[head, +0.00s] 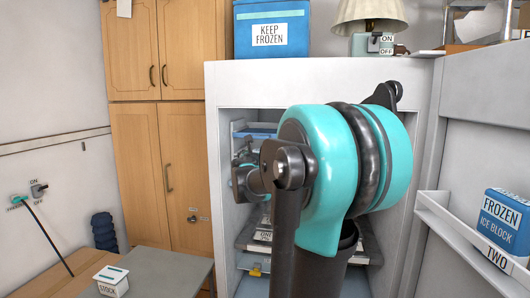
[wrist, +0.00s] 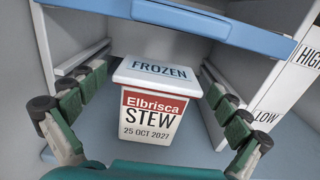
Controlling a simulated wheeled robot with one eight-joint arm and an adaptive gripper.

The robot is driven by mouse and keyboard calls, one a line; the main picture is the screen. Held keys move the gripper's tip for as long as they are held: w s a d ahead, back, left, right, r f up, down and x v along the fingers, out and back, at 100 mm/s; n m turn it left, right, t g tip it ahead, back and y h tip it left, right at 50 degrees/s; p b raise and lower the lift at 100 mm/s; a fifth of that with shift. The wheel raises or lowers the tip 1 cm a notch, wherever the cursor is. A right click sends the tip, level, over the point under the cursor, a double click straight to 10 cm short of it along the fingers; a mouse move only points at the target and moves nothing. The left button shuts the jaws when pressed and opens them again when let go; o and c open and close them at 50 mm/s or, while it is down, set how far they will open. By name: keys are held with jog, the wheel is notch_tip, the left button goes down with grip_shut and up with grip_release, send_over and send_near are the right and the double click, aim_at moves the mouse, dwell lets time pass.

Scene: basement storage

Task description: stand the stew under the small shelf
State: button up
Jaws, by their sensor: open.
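The stew (wrist: 158,105) is a white tub with a lid marked FROZEN and a label reading Elbrisca STEW, 25 OCT 2027. In the wrist view it stands upright on a pale blue floor (wrist: 200,148) inside a white compartment. A blue-edged shelf (wrist: 215,22), seemingly the small shelf, spans the top of that view, above and partly behind the tub. My gripper (wrist: 158,84) is open, with one green-padded finger on each side of the tub and gaps visible.
The white freezer cabinet (head: 213,140) has narrow side walls around my arm. Its open door at right carries a rack (head: 440,222) with a FROZEN ice block (head: 503,222). A blue KEEP FROZEN box (head: 271,30) and a lamp (head: 369,14) stand on top. A stock tub (head: 112,282) is lower left.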

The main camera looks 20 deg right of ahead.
jog(key=v, duration=0.5)
jog(key=shift+s+a, duration=0.2)
jog(key=shift+s, duration=0.05)
jog(key=s+f+m+g+y, duration=0.1)
jog(key=s+f+m+g, duration=0.2)
jog(key=s+f+m, duration=0.6)
jog(key=s+f+m+g+y, duration=0.1)
jog(key=s+f+m+g, duration=0.2)
jog(key=f+m, duration=0.65)
jog(key=s+a+f+m+g+y, duration=0.2)
jog(key=s+a+f+m+y, duration=0.2)
jog(key=s+a+f, duration=0.3)
jog(key=s+a+f+m+g+y, duration=0.2)
jog(key=s+a+f+m+y, duration=0.2)
jog(key=s+f, duration=0.5)
jog(key=a+f+m, duration=0.2)
jog(key=a+f, duration=0.1)
jog(key=f, duration=0.2)
jog(key=shift+a+m+g, duration=0.15)
jog(key=shift+m+g, duration=0.2)
jog(key=shift+g, duration=0.05)
jog(key=shift+s, duration=0.15)
